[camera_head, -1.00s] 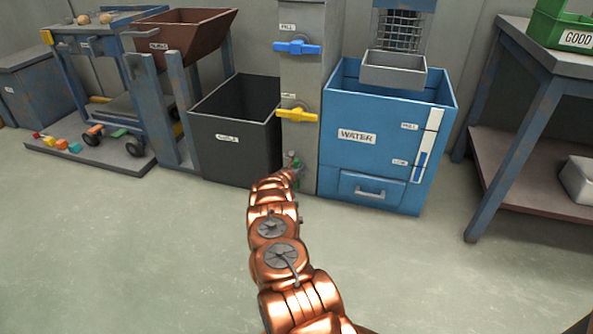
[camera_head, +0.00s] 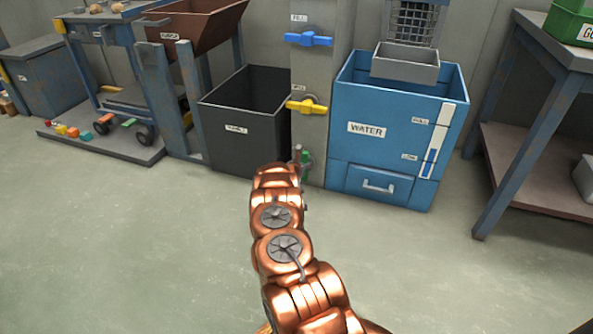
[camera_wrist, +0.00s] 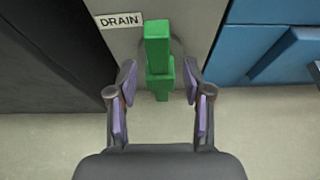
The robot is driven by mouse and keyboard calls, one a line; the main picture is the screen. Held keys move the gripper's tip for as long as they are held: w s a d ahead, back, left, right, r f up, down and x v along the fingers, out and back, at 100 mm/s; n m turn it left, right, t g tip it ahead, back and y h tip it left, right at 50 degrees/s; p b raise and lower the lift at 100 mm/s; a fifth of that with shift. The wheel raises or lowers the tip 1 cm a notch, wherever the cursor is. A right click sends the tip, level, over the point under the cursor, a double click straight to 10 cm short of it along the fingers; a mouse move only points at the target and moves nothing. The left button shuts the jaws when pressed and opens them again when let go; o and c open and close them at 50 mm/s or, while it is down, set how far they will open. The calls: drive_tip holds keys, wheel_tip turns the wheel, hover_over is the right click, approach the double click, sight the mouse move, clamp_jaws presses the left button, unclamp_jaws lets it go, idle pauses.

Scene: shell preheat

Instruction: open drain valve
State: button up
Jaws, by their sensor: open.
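The green drain valve handle (camera_wrist: 158,50) is in the upper middle of the wrist view, low on a grey panel beside a DRAIN label (camera_wrist: 120,20). In the head view only a sliver of green (camera_head: 305,158) shows past my arm. My gripper (camera_wrist: 159,82) is open, with a purple-padded finger on each side of the handle's lower part. A gap shows between each finger and the handle, and I cannot tell how deep the fingers reach. The rest of the handle is hidden by my arm in the head view.
A blue WATER tank (camera_head: 395,150) stands right of the grey column (camera_head: 310,75). A black bin (camera_head: 240,125) stands left of it. A blue lever (camera_head: 309,38) and a yellow lever (camera_head: 306,106) sit higher on the column. The floor in front is clear.

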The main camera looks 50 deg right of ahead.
drive_tip(key=shift+s+a, duration=0.2)
drive_tip(key=shift+a, duration=0.1)
drive_tip(key=shift+a+r, duration=0.25)
drive_tip(key=shift+r, duration=0.05)
drive_tip(key=v, duration=0.8)
drive_tip(key=shift+s, duration=0.2)
drive_tip(key=shift+a+f, duration=0.1)
